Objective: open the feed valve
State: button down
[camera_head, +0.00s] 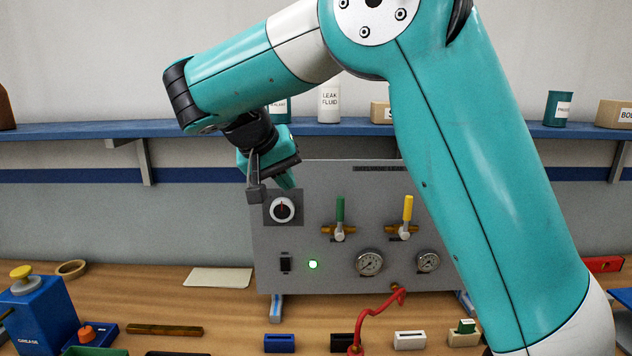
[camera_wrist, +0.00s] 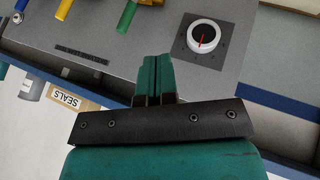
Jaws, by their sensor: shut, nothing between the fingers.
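A grey upright panel (camera_head: 340,190) carries two valves. One has a green handle (camera_head: 340,209) and the other a yellow handle (camera_head: 408,208); both handles point up from brass bodies. The small labels are too blurred to tell which is the feed valve. The green handle (camera_wrist: 127,14) and yellow handle (camera_wrist: 64,9) also show at the top of the wrist view. My gripper (camera_head: 287,182) is shut and empty near the panel's upper left, above the round dial knob and left of the green handle. Its closed fingers (camera_wrist: 154,62) show in the wrist view, apart from both handles.
The panel also has a white dial knob (camera_head: 282,209), a black switch (camera_head: 286,264), a lit green lamp (camera_head: 313,264) and two gauges (camera_head: 369,263). A blue shelf (camera_head: 80,131) runs behind. A red hose (camera_head: 380,307) and small blocks lie in front.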

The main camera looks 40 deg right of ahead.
jog(key=shift+w+d, duration=0.1)
jog(key=shift+d, duration=0.05)
send_near(340, 216)
jog(key=w+f, duration=0.4)
jog(key=shift+s+d+f+p, duration=0.15)
jog(key=shift+s+d+p, duration=0.05)
jog(key=shift+d+p, duration=0.25)
jog(key=shift+s+d+f+p, duration=0.15)
jog(key=shift+d+p, duration=0.2)
jog(key=shift+d, duration=0.25)
jog(key=shift+s+d+f+p, duration=0.1)
jog(key=shift+s+d+p, duration=0.1)
jog(key=shift+d+p, duration=0.25)
